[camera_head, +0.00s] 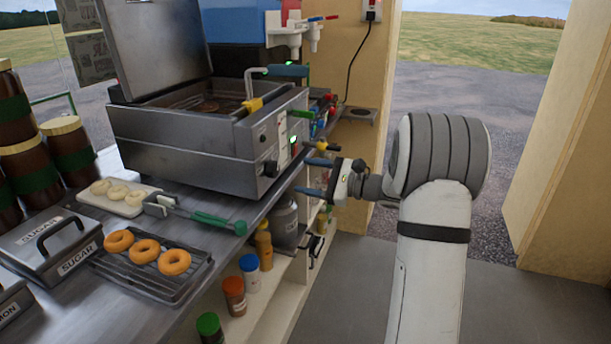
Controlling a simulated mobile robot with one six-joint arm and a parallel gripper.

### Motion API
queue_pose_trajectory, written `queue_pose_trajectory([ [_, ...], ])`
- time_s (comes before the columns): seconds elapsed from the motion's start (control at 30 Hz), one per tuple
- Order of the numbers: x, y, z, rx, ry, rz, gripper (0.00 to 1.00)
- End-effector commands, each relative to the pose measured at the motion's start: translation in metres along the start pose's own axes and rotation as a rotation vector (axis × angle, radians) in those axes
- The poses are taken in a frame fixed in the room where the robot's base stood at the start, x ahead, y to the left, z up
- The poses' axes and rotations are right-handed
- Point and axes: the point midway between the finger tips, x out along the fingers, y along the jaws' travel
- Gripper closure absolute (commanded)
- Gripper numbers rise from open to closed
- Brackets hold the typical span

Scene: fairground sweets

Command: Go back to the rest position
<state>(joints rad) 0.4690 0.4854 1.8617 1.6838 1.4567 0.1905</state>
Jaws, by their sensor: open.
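My gripper (313,177) is at the end of my arm, right of the fryer's front corner. Its two fingers point left toward the fryer and counter edge, one above the other, with a gap between them. It is open, and I see nothing between the fingers. My white and grey arm stands on the right side of the picture, over the open floor. The far side of the gripper is hidden.
The fryer (190,150) stands lid-up on the steel counter. A rack (150,283) holds three fried doughnuts; pale rings lie on a white board (125,208). Bottles stand on the shelf below. Grey floor (360,300) is clear.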

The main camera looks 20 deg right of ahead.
Motion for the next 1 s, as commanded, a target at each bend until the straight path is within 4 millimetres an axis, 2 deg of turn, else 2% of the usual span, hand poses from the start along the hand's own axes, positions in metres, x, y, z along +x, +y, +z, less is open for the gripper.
queue_pose_trajectory([
  [0.13,0.001,0.001,0.003,-0.003,0.002,0.007,0.37],
  [0.23,0.008,0.011,0.021,-0.029,0.018,0.068,0.37],
  [0.33,0.017,0.036,0.057,-0.094,0.057,0.207,0.37],
  [0.47,0.018,0.088,0.114,-0.243,0.134,0.470,0.37],
  [0.57,0.005,0.127,0.151,-0.386,0.194,0.673,0.37],
  [0.7,-0.028,0.169,0.191,-0.619,0.270,0.941,0.37],
  [0.83,-0.067,0.192,0.221,-0.865,0.331,1.168,0.37],
  [1.0,-0.113,0.201,0.246,-1.177,0.390,1.401,0.37],
])
